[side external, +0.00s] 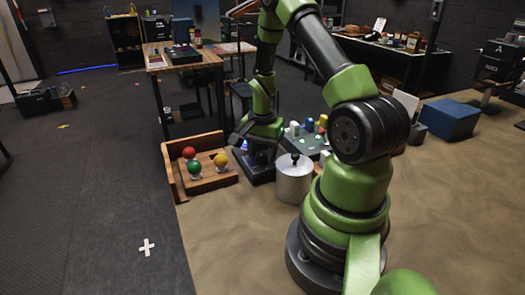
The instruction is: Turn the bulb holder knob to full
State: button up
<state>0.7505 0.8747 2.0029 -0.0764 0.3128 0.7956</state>
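A wooden tray (228,180) holds a red bulb (189,152), a green bulb (194,167) and a yellow bulb (220,160), all upright. My gripper (256,155) points down, just right of this tray, over a dark box (262,175) with a bluish glow at its top. The fingers are dark and small here, and I cannot tell whether they are open or shut, or whether they touch anything. I cannot make out a bulb holder knob for certain; part of the dark box's top is hidden behind the gripper.
A silver canister (293,184) with a black top knob stands close to the right of the dark box. Behind it is a dark panel (309,146) with several coloured pieces. A blue box (450,119) stands at the back right. The front left tabletop is clear.

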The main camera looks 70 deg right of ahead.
aim_at(262, 154)
jog(key=shift+o, duration=0.8)
jog(key=shift+r, duration=0.1)
jog(key=shift+r, duration=0.3)
notch_tip(262, 154, up, 9)
jog(key=shift+r, duration=0.1)
